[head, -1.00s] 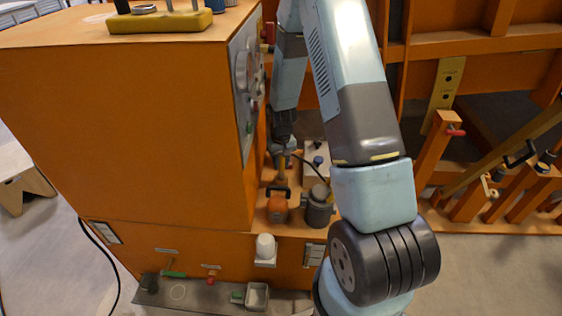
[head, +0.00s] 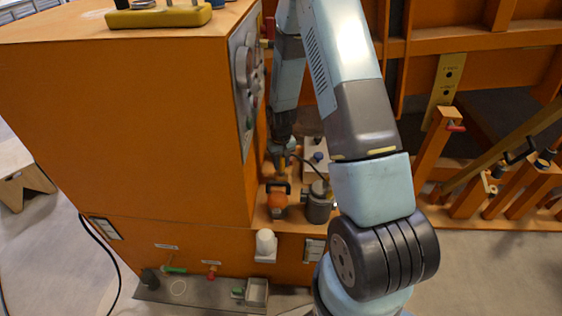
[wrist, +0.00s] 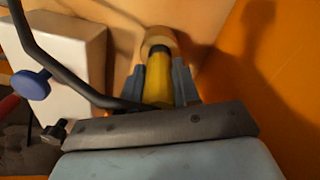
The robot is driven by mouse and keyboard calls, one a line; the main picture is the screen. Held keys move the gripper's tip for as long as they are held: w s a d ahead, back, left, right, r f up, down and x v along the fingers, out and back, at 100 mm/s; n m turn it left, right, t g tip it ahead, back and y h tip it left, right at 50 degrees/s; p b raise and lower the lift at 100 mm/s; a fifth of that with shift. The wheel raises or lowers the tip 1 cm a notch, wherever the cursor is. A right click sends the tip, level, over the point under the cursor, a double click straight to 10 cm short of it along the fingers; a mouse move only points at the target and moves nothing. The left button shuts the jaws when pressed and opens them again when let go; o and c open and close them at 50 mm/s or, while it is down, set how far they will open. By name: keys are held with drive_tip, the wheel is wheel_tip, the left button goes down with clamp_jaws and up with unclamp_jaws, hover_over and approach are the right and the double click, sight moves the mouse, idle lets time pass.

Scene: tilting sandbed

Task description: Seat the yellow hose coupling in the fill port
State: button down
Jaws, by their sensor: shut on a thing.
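My gripper (wrist: 160,84) is shut on the yellow hose coupling (wrist: 157,82), with one grey finger on each side of it. The coupling's dark end points away from the wrist, toward a tan round collar (wrist: 160,35) that looks like the fill port. I cannot tell whether the dark end is inside the collar or just short of it. A black hose (wrist: 45,65) curves off to the left from beside the gripper. In the head view the yellow coupling (head: 283,167) is small, below my gripper (head: 282,152), and the port is not clear.
A white box (wrist: 65,70) with a blue knob (wrist: 31,84) stands close to the left. An orange cabinet wall (wrist: 265,90) rises on the right. In the head view an orange-topped container (head: 277,199) and a grey canister (head: 318,206) stand in front on the ledge.

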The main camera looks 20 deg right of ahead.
drive_tip(key=shift+f, duration=0.65)
drive_tip(key=c, duration=0.7)
unclamp_jaws()
drive_tip(key=shift+c, duration=0.2)
wheel_tip(320, 180, up, 14)
drive_tip(key=shift+f, duration=0.2)
